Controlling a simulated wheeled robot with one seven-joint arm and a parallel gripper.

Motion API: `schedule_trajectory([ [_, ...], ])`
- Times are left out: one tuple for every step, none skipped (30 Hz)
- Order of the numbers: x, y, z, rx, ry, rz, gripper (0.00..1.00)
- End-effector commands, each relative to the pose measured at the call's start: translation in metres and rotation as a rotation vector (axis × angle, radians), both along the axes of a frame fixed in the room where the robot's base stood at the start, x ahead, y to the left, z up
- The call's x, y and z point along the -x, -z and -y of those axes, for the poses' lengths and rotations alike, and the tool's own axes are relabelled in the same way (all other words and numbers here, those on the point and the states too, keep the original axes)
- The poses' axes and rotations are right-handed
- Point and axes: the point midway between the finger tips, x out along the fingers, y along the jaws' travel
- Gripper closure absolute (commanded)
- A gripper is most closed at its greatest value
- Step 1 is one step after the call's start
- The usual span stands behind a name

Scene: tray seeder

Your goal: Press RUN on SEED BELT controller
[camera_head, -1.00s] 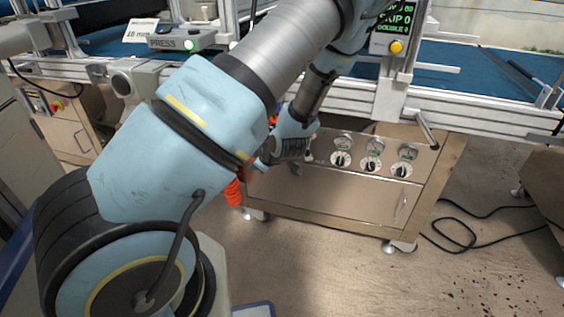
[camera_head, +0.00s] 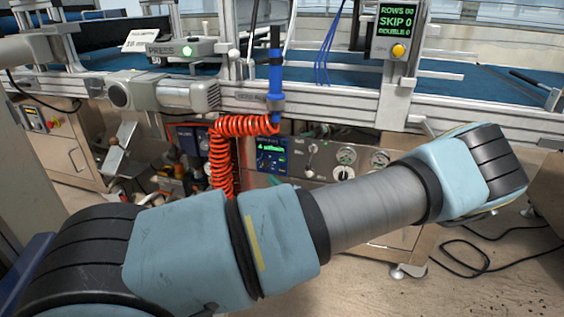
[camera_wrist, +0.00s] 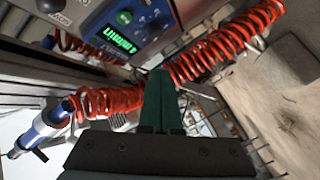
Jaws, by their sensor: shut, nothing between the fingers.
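A small blue controller with a lit green display (camera_head: 272,155) sits at the left end of the steel cabinet front, beside the orange coil hose. Its label is too small to read. In the wrist view the blue controller (camera_wrist: 135,28) is at the upper left, tilted, with a round green button (camera_wrist: 124,17) and a dark knob. The button's lettering is not legible. My gripper (camera_wrist: 161,76) shows in the wrist view with dark green fingers shut and empty. Its tips are below and right of the controller, apart from it in the picture. In the head view my gripper does not show.
An orange coil hose (camera_head: 219,160) hangs left of the controller and crosses close around the fingers in the wrist view (camera_wrist: 215,52). A blue tool (camera_head: 275,80) hangs above. Knobs and gauges (camera_head: 345,155) line the cabinet. A black cable (camera_head: 470,255) lies on the floor.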

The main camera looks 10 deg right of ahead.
Motion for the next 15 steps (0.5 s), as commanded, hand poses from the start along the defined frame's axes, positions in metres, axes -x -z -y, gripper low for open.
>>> schedule_trajectory([
  [-0.003, 0.001, 0.002, 0.0, 0.0, 0.0, 1.0],
  [-0.006, 0.001, 0.003, 0.0, 0.0, 0.0, 1.0],
  [-0.009, 0.002, 0.005, 0.001, -0.001, 0.0, 1.0],
  [-0.013, 0.001, 0.007, 0.002, 0.0, 0.001, 1.0],
  [-0.016, 0.001, 0.008, 0.001, 0.001, 0.001, 1.0],
  [-0.021, 0.002, 0.011, 0.0, -0.001, 0.001, 1.0],
  [-0.025, 0.002, 0.013, 0.001, 0.0, 0.0, 1.0],
  [-0.029, 0.002, 0.015, 0.001, 0.0, 0.0, 1.0],
  [-0.034, 0.002, 0.018, 0.0, 0.001, 0.001, 1.0],
  [-0.037, 0.002, 0.02, 0.001, 0.001, 0.001, 1.0],
  [-0.041, 0.002, 0.022, 0.001, 0.0, 0.0, 1.0],
  [-0.046, 0.002, 0.025, 0.001, 0.0, 0.0, 1.0],
  [-0.049, 0.002, 0.027, 0.002, 0.001, 0.001, 1.0],
  [-0.052, 0.002, 0.028, 0.002, 0.0, 0.001, 1.0],
  [-0.056, 0.004, 0.03, 0.002, -0.001, -0.001, 1.0],
])
